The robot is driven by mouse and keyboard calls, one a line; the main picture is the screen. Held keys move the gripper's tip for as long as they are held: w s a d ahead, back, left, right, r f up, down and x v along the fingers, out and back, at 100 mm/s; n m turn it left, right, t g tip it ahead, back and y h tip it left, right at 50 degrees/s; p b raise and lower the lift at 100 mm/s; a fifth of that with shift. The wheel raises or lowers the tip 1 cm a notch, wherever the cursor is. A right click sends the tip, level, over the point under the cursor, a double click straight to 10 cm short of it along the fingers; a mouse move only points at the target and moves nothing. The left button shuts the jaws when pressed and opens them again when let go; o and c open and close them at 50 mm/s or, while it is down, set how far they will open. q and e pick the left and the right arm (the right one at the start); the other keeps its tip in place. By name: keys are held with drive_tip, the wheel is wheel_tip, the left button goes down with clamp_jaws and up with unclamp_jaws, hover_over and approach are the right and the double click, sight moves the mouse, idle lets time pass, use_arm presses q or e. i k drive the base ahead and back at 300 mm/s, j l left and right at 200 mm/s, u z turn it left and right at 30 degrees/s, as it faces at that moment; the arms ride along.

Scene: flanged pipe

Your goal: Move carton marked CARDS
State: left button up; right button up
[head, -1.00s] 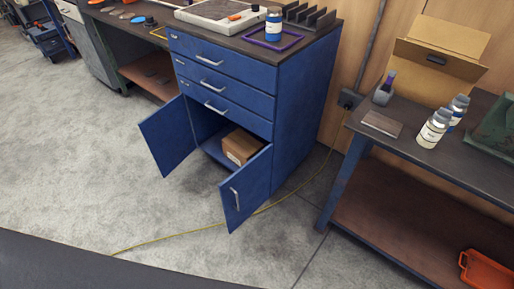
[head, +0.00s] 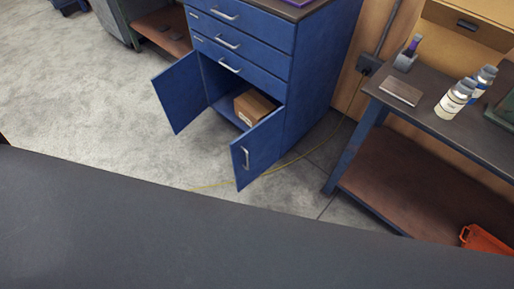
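A small brown carton (head: 254,106) sits on the floor of the open lower compartment of the blue cabinet (head: 313,85). A pale label shows on its front, too small to read, so I cannot tell if it says CARDS. The cabinet's left door (head: 178,92) and right door (head: 259,150) both stand open, and the right door hides part of the carton's lower side. Neither of my grippers is in view.
A dark surface (head: 200,235) fills the foreground. A workbench (head: 440,118) at right bears white bottles (head: 455,99), with an orange bin (head: 485,240) on its lower shelf. A yellow cable (head: 305,155) crosses the floor. The floor (head: 90,100) at left is clear.

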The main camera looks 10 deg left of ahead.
sight(252, 107)
drive_tip(key=i+j+z, duration=0.1)
drive_tip(key=z, duration=0.3)
drive_tip(key=j+z, duration=0.5)
drive_tip(key=z, duration=0.25)
drive_tip(key=j+z, duration=0.4)
drive_tip(key=j, duration=0.5)
drive_tip(key=k+j+z, duration=0.1)
drive_tip(key=j, duration=0.35)
drive_tip(key=k+j+z, duration=0.1)
drive_tip(key=j, duration=0.35)
drive_tip(key=k+j, duration=0.1)
drive_tip(key=j, duration=0.35)
drive_tip(key=k+j, duration=0.1)
drive_tip(key=j, duration=0.75)
drive_tip(key=k+j, duration=0.15)
drive_tip(key=j, duration=0.3)
